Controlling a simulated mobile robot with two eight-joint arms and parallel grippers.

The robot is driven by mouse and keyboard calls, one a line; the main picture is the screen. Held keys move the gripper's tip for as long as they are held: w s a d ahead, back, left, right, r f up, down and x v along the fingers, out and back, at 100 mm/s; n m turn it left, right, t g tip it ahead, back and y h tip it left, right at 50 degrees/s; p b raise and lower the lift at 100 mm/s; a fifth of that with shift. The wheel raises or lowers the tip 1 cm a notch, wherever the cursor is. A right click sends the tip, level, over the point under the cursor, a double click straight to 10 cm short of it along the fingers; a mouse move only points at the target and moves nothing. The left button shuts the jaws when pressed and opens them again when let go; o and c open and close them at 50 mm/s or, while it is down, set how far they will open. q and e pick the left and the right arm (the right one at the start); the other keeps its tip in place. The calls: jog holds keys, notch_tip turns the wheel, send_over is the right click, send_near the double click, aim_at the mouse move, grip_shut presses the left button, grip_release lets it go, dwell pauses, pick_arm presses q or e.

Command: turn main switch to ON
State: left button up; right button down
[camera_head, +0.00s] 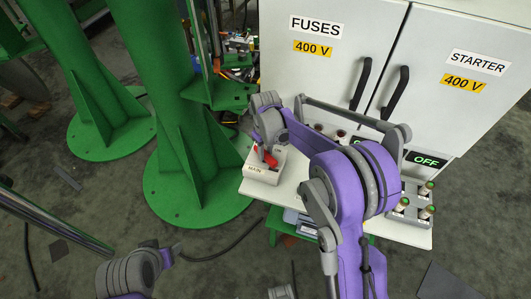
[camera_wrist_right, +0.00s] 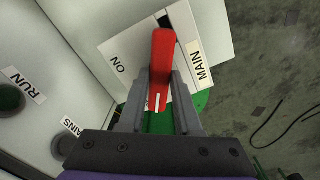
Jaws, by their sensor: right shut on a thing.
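The main switch is a white box (camera_head: 262,172) labelled MAIN, with a red handle (camera_head: 268,157), at the left end of the white panel shelf. My right gripper (camera_head: 264,150) reaches down over it. In the right wrist view the red handle (camera_wrist_right: 162,58) stands between the two grey fingers of my right gripper (camera_wrist_right: 160,95), which is shut on it. The ON label (camera_wrist_right: 118,65) lies to the left of the handle and the MAIN label (camera_wrist_right: 198,68) to its right. The handle's lower part is partly hidden. My left gripper (camera_head: 165,252) is low at the left, away from the switch.
White cabinets with FUSES (camera_head: 316,26) and STARTER (camera_head: 478,62) labels stand behind the shelf. Green columns (camera_head: 165,90) stand close on the left. Cables lie on the floor.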

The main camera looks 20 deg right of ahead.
aim_at(266, 154)
jog(key=m+b, duration=0.1)
jog(key=m, duration=0.4)
jog(key=shift+m, duration=0.3)
jog(key=m+b, duration=0.1)
jog(key=m, duration=0.5)
dwell(0.4)
jog(key=c, duration=0.6)
grip_release()
notch_tip(266, 154, up, 11)
jog(key=shift+s, duration=0.1)
